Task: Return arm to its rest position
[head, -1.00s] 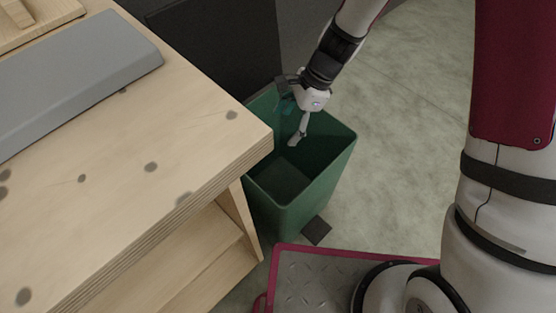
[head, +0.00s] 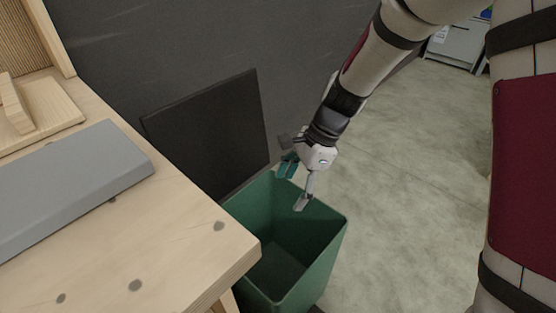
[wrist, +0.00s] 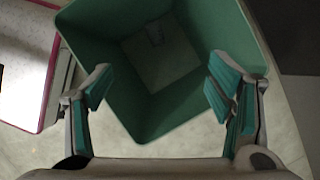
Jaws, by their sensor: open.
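My gripper (head: 296,186) is above the green bin (head: 334,250) in the head view, over its far rim. In the wrist view my gripper (wrist: 158,95) has its two teal-padded fingers spread wide apart with nothing between them. The green bin (wrist: 225,30) lies beyond the fingers there, and its visible inside looks empty apart from a small dim mark on the floor of it. My arm reaches down from the upper right in the head view.
A wooden workbench (head: 175,240) with a grey slab (head: 75,185) stands to the left of the bin. A dark panel (head: 210,135) leans behind the bin. Grey floor (head: 410,170) to the right is clear. A grey cabinet (head: 455,48) stands far back.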

